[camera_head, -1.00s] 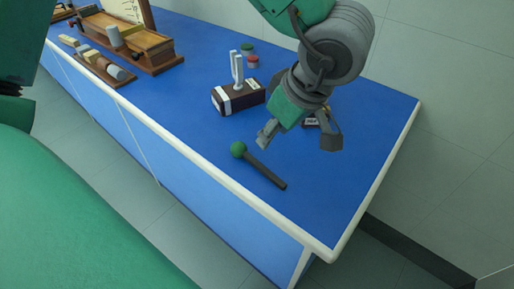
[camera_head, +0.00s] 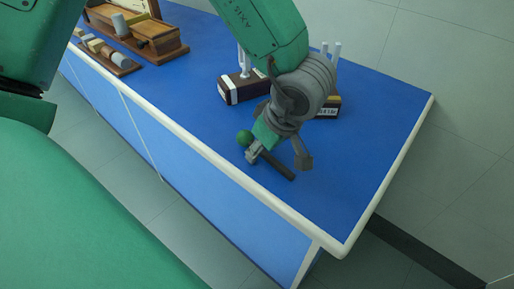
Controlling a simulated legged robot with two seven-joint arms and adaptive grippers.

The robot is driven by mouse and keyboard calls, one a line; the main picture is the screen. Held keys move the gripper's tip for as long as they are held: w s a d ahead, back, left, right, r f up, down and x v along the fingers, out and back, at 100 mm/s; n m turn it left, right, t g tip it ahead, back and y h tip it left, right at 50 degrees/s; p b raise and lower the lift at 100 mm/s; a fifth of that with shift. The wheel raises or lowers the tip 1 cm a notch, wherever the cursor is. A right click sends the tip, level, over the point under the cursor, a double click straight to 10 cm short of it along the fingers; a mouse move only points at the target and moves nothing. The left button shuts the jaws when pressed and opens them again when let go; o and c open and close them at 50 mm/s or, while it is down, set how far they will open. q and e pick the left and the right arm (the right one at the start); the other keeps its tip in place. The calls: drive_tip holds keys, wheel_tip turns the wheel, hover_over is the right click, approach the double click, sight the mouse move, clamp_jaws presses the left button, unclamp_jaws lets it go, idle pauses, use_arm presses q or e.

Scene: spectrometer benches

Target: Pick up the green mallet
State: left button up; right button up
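The green mallet has a round green head (camera_head: 244,137) and a dark handle (camera_head: 279,168). It lies on the blue bench top near the front edge, its handle pointing down and right. My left gripper (camera_head: 277,160) is over the mallet with its fingers spread. One fingertip is by the handle just below the head, the other to the right of the handle. The fingers and wrist hide part of the handle; I cannot tell whether they touch it. My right gripper is not in view.
A dark box with a tuning fork (camera_head: 238,85) stands behind the gripper. A second box (camera_head: 328,106) with a fork is partly hidden by my wrist. A wooden instrument (camera_head: 150,38) and a tray of blocks (camera_head: 108,57) are at the back left. The right bench top is clear.

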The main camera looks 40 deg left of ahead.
use_arm(q)
clamp_jaws()
